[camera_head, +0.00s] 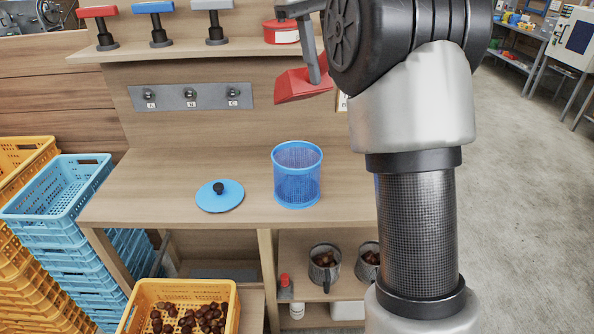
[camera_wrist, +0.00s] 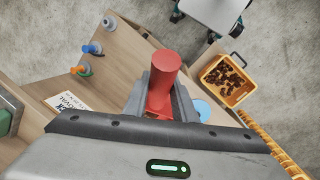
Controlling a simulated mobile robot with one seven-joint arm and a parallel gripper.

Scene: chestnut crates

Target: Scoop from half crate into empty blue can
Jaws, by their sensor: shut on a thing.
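My gripper (camera_wrist: 160,97) is shut on a red scoop (camera_head: 302,85), held in the air above the back of the bench. Its red part (camera_wrist: 163,72) shows between the fingers in the wrist view. A translucent blue can (camera_head: 297,177) stands upright and open on the bench, below the scoop and apart from it; no chestnuts show in it. The yellow crate (camera_head: 133,299), partly filled with chestnuts (camera_head: 190,317), is low at the front left; it also shows in the wrist view (camera_wrist: 237,101). The gripper is well above and away from the crate.
A blue lid (camera_head: 219,197) with a black knob lies left of the can. Above the bench, a shelf (camera_head: 180,50) holds several stands and a red tin (camera_head: 281,33). Stacked blue crates (camera_head: 60,190) stand left. Mugs of chestnuts (camera_head: 324,268) sit underneath.

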